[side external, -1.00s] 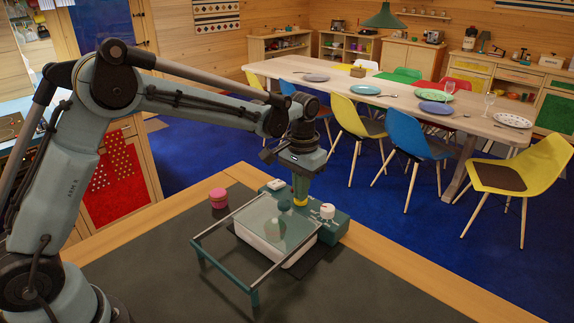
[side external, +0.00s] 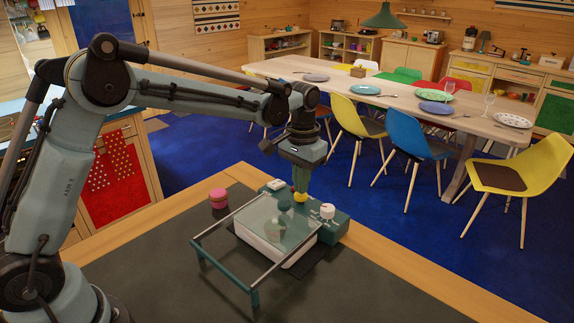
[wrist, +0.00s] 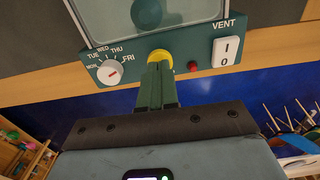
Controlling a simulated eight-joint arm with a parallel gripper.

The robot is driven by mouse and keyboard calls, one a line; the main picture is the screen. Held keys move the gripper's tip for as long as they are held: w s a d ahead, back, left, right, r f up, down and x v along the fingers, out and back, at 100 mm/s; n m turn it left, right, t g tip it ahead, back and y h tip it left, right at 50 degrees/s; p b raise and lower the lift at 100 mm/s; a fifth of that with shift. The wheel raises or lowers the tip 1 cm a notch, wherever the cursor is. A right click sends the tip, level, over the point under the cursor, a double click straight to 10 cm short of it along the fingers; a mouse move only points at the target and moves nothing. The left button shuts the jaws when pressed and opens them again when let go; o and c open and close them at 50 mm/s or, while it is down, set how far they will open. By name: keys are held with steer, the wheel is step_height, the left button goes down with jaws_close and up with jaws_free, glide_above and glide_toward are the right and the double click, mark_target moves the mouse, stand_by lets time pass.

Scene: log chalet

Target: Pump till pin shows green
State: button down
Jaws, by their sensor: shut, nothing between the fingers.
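The teal pump unit (side external: 334,226) stands at the table's far edge, behind a white box (side external: 268,245) with a clear lid. Its yellow pump knob (wrist: 160,55) is directly at my fingertips. My gripper (wrist: 158,64) is shut, pointing down over the knob, with nothing between its fingers. It shows above the knob in the side view too (side external: 300,190). I cannot tell whether the tips touch the knob. The small round pin (wrist: 193,66) to the right of the knob is red. The knob's underside is hidden.
A day dial (wrist: 111,72) lies left of the knob, and a white VENT rocker switch (wrist: 226,50) right of it. A teal frame with metal rails (side external: 225,267) surrounds the box. A pink round container (side external: 218,198) stands left. The dark tabletop in front is clear.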

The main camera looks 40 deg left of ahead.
steer(key=shift+r, duration=0.1)
steer(key=shift+r, duration=2.45)
steer(key=shift+s+a+r, duration=0.1)
steer(key=shift+s+r, duration=0.2)
steer(key=shift+s, duration=0.05)
steer(key=s+a+r+t, duration=0.2)
steer(key=s+r+t, duration=0.15)
steer(key=s, duration=0.55)
steer(key=s+a+f+t, duration=0.1)
steer(key=s+f+t, duration=0.2)
steer(key=s, duration=0.6)
steer(key=shift+s+a+f+t, duration=0.35)
steer(key=shift+w+r, duration=0.1)
